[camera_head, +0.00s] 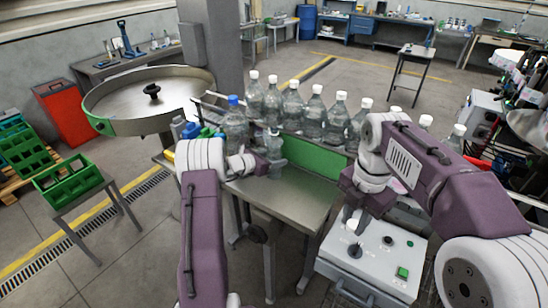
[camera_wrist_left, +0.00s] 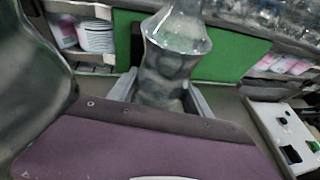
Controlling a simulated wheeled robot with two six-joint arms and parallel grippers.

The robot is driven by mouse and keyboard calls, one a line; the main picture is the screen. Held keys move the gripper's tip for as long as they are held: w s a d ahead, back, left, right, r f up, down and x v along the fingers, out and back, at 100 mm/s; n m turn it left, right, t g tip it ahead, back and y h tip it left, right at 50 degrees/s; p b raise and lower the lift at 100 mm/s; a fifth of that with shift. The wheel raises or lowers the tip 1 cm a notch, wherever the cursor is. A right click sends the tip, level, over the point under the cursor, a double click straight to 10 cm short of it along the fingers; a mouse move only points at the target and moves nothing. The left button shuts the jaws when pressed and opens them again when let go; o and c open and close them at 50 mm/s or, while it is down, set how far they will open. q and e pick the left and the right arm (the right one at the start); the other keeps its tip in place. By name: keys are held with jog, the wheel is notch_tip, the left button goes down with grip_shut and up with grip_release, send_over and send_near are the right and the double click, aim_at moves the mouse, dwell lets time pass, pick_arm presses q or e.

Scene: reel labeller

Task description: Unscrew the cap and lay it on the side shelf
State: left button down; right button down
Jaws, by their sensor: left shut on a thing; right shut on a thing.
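My left gripper (camera_head: 270,162) is shut on a clear plastic bottle (camera_head: 273,146) that stands upright over the metal bench. In the left wrist view the bottle (camera_wrist_left: 172,55) is between the two grey fingers (camera_wrist_left: 160,95). I see no coloured cap on its top, but that part is small and unclear. My right gripper (camera_head: 350,217) points down above a white control box. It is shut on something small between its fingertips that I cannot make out. I cannot pick out the cap or the side shelf with certainty.
Capped bottles (camera_head: 292,105) stand in a row behind a green panel (camera_head: 312,158). A blue-capped bottle (camera_head: 235,122) is close beside my left gripper. The control box (camera_head: 375,258) has a black knob and a green button. A round turntable (camera_head: 150,92) is at the left.

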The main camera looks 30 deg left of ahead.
pick_arm(q)
jog(key=shift+s+r, duration=0.1)
jog(key=shift+s, duration=0.15)
pick_arm(e)
jog(key=shift+s, duration=0.3)
pick_arm(q)
jog(key=shift+b, duration=0.3)
pick_arm(e)
jog(key=shift+f, duration=0.2)
pick_arm(q)
jog(key=c, duration=0.7)
grip_release()
pick_arm(e)
jog(key=shift+r, duration=0.1)
pick_arm(q)
jog(key=shift+w+f, duration=0.15)
jog(key=shift+f, duration=0.05)
pick_arm(e)
jog(key=shift+w, duration=0.15)
